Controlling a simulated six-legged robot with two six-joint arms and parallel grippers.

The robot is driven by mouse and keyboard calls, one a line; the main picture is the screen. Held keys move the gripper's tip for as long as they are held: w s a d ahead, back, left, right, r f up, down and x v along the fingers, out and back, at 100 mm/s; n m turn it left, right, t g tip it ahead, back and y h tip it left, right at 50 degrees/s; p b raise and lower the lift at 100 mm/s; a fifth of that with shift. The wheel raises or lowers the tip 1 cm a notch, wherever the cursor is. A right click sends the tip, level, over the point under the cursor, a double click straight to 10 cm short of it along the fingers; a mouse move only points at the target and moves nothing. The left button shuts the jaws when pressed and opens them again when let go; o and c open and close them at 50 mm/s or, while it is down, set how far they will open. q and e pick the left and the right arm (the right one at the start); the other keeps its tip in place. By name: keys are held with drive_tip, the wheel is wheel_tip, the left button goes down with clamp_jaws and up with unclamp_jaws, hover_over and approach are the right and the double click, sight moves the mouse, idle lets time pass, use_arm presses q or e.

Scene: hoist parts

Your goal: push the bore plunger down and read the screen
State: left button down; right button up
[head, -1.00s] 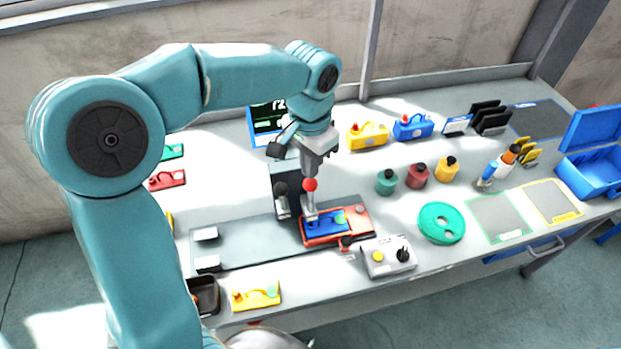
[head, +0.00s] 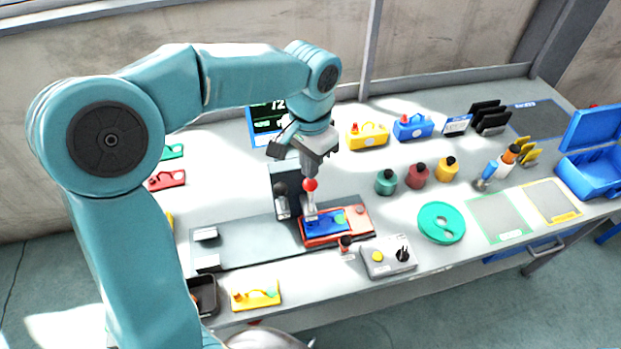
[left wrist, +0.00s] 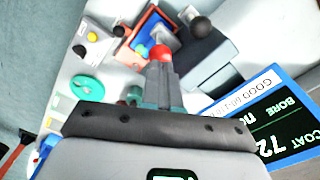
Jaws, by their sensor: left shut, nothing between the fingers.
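The bore plunger shows as a red ball knob (head: 310,185) on a pale upright shaft, above a blue part (head: 326,223) in a red holder (head: 362,224). My left gripper (head: 309,173) is shut and empty, pointing down directly over the red knob. In the left wrist view its fingertips (left wrist: 158,62) meet or overlap the red knob (left wrist: 160,51); I cannot tell whether they press on it. The screen (head: 266,122) stands behind, partly hidden by my arm. In the left wrist view the screen (left wrist: 272,125) reads "COAT 72" and "BORE n…", cut off. My right gripper is not in view.
A black ball knob (head: 281,188) stands close left of the plunger. A grey control box (head: 388,257) with a yellow button is in front. Green, dark red and yellow pots (head: 417,175) and a green disc (head: 441,222) lie to the right.

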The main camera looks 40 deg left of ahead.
sight(310, 182)
use_arm(q)
drive_tip(key=shift+f+b, duration=2)
drive_tip(key=shift+f, duration=0.7)
wheel_tip(310, 182, up, 6)
drive_tip(key=p, duration=0.5)
drive_tip(key=shift+f, duration=0.1)
drive_tip(key=shift+s, duration=0.1)
